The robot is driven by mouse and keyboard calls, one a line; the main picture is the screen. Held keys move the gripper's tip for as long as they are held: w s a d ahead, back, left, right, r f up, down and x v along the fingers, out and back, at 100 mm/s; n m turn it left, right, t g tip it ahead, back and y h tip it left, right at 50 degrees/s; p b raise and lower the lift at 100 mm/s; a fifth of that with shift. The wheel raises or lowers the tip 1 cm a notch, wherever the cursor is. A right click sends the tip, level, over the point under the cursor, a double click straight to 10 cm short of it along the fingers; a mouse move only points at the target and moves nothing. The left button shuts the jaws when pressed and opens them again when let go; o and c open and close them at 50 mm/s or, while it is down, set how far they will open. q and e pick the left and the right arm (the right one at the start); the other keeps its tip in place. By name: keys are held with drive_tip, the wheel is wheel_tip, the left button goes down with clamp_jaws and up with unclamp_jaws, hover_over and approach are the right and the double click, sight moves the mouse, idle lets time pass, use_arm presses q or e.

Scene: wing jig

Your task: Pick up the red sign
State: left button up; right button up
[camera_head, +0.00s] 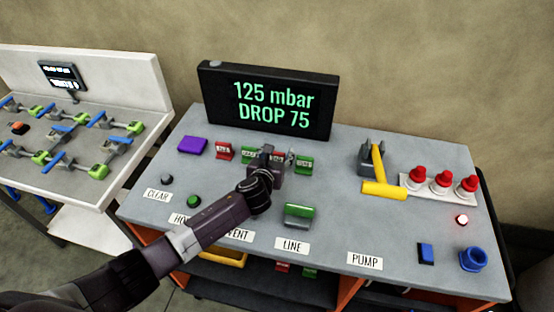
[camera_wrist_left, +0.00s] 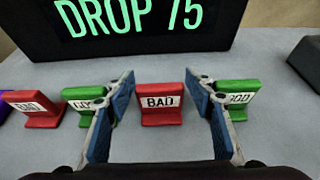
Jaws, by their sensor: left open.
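A red sign marked BAD (camera_wrist_left: 160,104) stands upright on the grey bench, centred between my left gripper's fingers in the left wrist view. My left gripper (camera_wrist_left: 160,88) is open and empty, with one blue-padded finger on each side of the sign's image; whether the fingertips reach around it I cannot tell. A second red BAD sign (camera_head: 224,151) stands further left and also shows in the left wrist view (camera_wrist_left: 35,109). My right gripper is not in view.
Green signs flank the central red one on the left (camera_wrist_left: 82,103) and right (camera_wrist_left: 238,98). A black display (camera_head: 268,103) stands behind the row. A purple block (camera_head: 192,145) lies to the left; a yellow-handled tool (camera_head: 383,188) and red-topped parts (camera_head: 442,180) stand to the right.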

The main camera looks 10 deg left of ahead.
use_arm(q)
drive_tip(key=c, duration=0.9)
drive_tip(key=shift+c, duration=0.2)
drive_tip(key=shift+r, duration=0.1)
